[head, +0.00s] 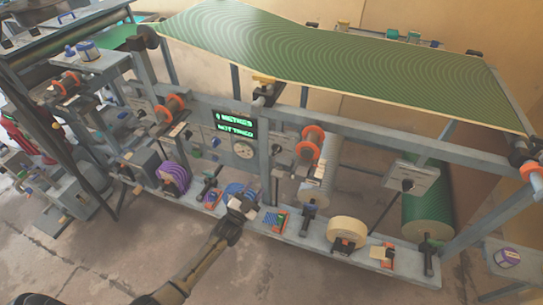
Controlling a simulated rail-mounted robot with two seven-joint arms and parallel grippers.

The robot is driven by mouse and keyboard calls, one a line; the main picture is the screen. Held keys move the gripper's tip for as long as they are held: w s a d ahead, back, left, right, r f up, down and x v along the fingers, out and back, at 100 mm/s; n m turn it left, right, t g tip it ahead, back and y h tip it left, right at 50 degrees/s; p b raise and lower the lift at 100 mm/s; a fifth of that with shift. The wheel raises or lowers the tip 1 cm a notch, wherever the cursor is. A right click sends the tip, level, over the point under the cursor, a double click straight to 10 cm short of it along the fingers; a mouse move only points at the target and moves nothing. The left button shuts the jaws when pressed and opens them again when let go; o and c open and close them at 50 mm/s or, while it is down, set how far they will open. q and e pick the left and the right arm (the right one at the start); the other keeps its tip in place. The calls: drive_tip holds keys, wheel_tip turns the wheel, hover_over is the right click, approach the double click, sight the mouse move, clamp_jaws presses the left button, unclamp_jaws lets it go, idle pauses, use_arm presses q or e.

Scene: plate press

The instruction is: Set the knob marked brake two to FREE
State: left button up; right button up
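The machine carries several dark knobs on small plates. One knob (407,185) is on a grey panel at the right. Another dark knob (306,153) is near the middle, beside orange-edged rollers. The markings are too small to read, so I cannot tell which knob is brake two or where it points. My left gripper (243,203) reaches in from the bottom, at the lower ledge in front of the middle of the machine. It is near a blue item (233,189); I cannot tell whether they touch, or whether its fingers are open. My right gripper is not in view.
A green patterned sheet (350,60) spans the top of the frame. A lit green display (234,124) sits above a round gauge (243,149). The lower ledge (330,250) holds a cream roll (347,231) and a purple roll (173,178). The floor in front is clear.

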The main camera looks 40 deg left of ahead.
sight(274, 154)
use_arm(q)
drive_tip(key=shift+m, duration=0.4)
drive_tip(key=b+x, duration=0.1)
drive_tip(key=x, duration=0.3)
drive_tip(key=b+x, duration=0.1)
drive_tip(key=x, duration=0.3)
drive_tip(key=r+b+x, duration=0.1)
drive_tip(key=x, duration=0.3)
drive_tip(key=shift+s+a, duration=0.1)
drive_tip(key=shift+a, duration=0.05)
drive_tip(key=shift+b+x, duration=0.3)
drive_tip(key=shift+x, duration=0.5)
drive_tip(key=shift+r, duration=0.1)
clamp_jaws()
